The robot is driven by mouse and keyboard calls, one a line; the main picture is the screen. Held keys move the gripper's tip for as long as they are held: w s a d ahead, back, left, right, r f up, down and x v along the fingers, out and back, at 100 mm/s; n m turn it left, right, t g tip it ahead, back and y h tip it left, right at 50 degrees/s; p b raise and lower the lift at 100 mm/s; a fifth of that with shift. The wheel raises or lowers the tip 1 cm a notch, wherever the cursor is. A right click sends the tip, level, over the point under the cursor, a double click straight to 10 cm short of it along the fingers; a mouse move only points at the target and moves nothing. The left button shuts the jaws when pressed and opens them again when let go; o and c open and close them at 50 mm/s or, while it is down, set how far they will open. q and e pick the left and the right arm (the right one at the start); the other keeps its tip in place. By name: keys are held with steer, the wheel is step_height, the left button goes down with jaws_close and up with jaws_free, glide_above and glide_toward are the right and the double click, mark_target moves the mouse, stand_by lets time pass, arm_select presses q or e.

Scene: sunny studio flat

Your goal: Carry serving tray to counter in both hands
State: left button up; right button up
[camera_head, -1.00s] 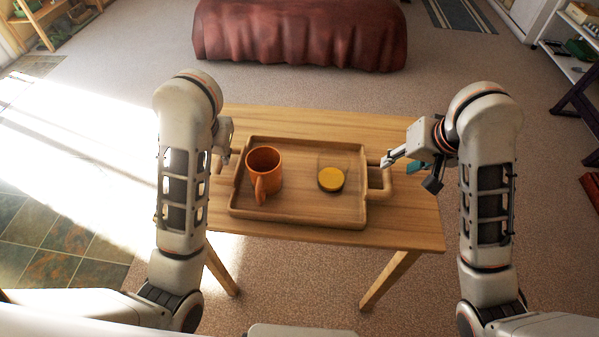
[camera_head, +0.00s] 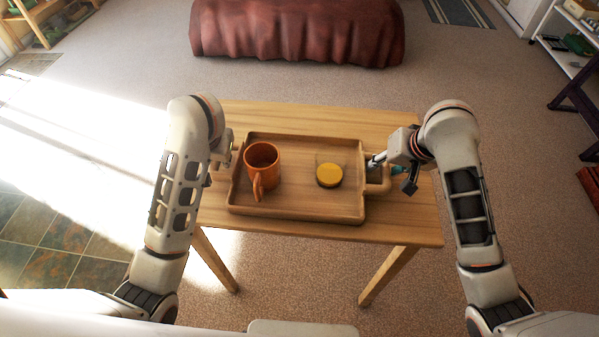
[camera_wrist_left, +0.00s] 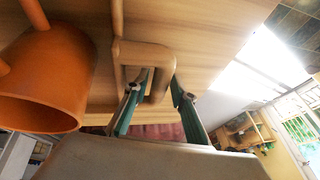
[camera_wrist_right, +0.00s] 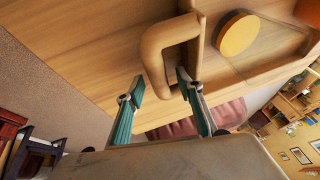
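The wooden serving tray (camera_head: 300,212) lies flat on a small wooden table, with a loop handle at each end. An orange mug (camera_head: 262,160) stands on its left half. A clear glass with yellow contents (camera_head: 329,175) stands right of the mug. My left gripper is mostly hidden by its arm in the head view; in the left wrist view its open fingers (camera_wrist_left: 157,92) straddle the left handle's bar (camera_wrist_left: 160,75), one inside the loop. My right gripper (camera_head: 376,163) is open at the right handle (camera_wrist_right: 165,45); its fingers (camera_wrist_right: 160,85) stand either side of the bar, apparently not closed on it.
The wooden table (camera_head: 300,117) has bare surface behind and right of the tray. A dark red draped piece of furniture (camera_head: 297,30) stands beyond it. Shelves (camera_head: 570,55) stand at the far right. Carpet (camera_head: 300,85) around the table is clear. I cannot make out the counter.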

arm_select(q)
steer(key=shift+w+f, duration=0.1)
steer(key=shift+f, duration=0.2)
arm_select(e)
steer(key=shift+w+f, duration=0.1)
steer(key=shift+f, duration=0.2)
arm_select(q)
steer(key=c, duration=0.6)
arm_select(e)
steer(key=c, duration=0.6)
arm_select(q)
jaws_close()
arm_select(e)
jaws_close()
arm_select(q)
steer(key=shift+w+r, duration=0.1)
steer(key=shift+r, duration=0.2)
arm_select(e)
steer(key=shift+w+r, duration=0.1)
steer(key=shift+r, duration=0.15)
